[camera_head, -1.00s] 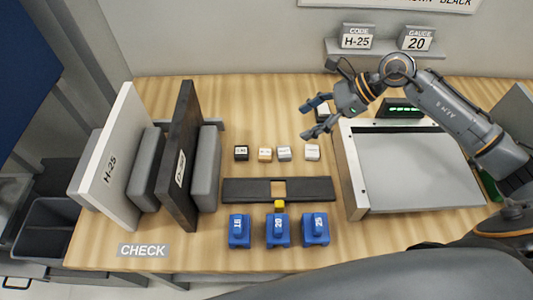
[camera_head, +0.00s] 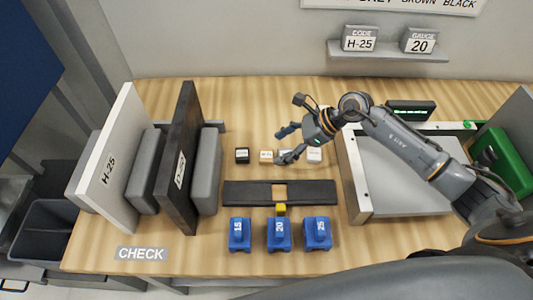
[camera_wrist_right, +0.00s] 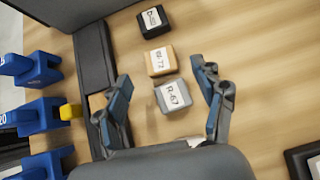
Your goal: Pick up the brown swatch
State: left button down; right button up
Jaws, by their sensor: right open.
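The tan-brown swatch (camera_head: 266,157) lies on the table in the row of small blocks, between the black swatch (camera_head: 242,156) and a grey one. In the right wrist view the brown swatch (camera_wrist_right: 160,62) shows a white label on top, just ahead of the fingertips. My right gripper (camera_head: 282,146) is open and empty above the row. In the wrist view the grey swatch (camera_wrist_right: 173,96) lies between its fingers, apparently below them. In the head view the gripper partly hides the grey swatch. My left gripper is not in view.
A white swatch (camera_head: 314,156) ends the row at the right. A dark slotted bar (camera_head: 235,192) and several blue numbered blocks (camera_head: 279,235) lie in front. Upright panels (camera_head: 180,155) stand left; a grey-topped metal unit (camera_head: 400,190) stands right.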

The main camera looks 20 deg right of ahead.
aim_at(265, 154)
jog(key=shift+w+a+f+p, duration=0.1)
jog(key=shift+a+p, duration=0.25)
jog(key=shift+a, duration=0.05)
jog(key=p+x, duration=0.1)
jog(key=x, duration=0.2)
jog(key=shift+w+a+f+p, duration=0.1)
jog(key=shift+a+p, duration=0.15)
jog(key=shift+p, duration=0.15)
jog(key=shift+w+a+f, duration=0.15)
jog(key=shift+a+f, duration=0.05)
jog(key=shift+f, duration=0.2)
jog(key=c, duration=1)
